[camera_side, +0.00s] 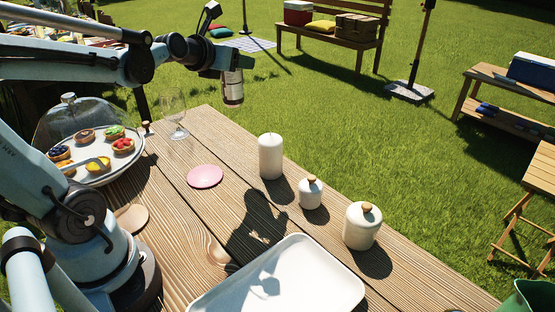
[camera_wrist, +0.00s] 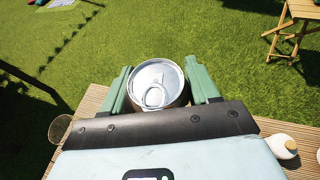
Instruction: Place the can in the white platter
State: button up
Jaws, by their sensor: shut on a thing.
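The can (camera_side: 232,88) is silver with a dark band and hangs upright in the air above the far edge of the table. My gripper (camera_side: 232,72) is shut on its upper part. In the wrist view the can's lid and pull tab (camera_wrist: 157,86) show between the two green fingers of my gripper (camera_wrist: 160,88). The white platter (camera_side: 290,278) lies on the near part of the table, below and to the right of the can, and looks empty. A shadow falls on the table beside the platter. The platter is not in the wrist view.
On the wooden table (camera_side: 180,215) stand a white candle (camera_side: 270,157), two lidded white jars (camera_side: 311,193) (camera_side: 362,226), a pink disc (camera_side: 205,177) and a wine glass (camera_side: 174,112). A domed cake stand (camera_side: 100,170) with tarts is at the left.

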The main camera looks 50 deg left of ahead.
jog(key=s+d+f+m+g+h, duration=0.15)
jog(key=d+m+h, duration=0.45)
jog(key=d, duration=0.7)
jog(key=s+d+f+m+h, duration=0.25)
jog(key=d+m+h, duration=0.35)
jog(key=d, duration=0.8)
jog(key=s+d+r+m+g+h, duration=0.2)
jog(key=s+d+m+g+h, duration=0.1)
jog(key=s+d+m+g, duration=0.55)
jog(key=s+d+r+m+g+h, duration=0.25)
jog(key=s+d+m+g, duration=0.3)
jog(key=s+d, duration=0.45)
jog(key=w+a+f, duration=0.2)
jog(key=w+f, duration=0.3)
jog(key=f, duration=0.3)
jog(key=w+a+f+n, duration=0.1)
jog(key=w+a+f, duration=0.2)
jog(key=w+f, duration=0.2)
jog(key=shift+w+f, duration=0.35)
jog(key=shift+f, duration=1.45)
jog(key=shift+a, duration=0.1)
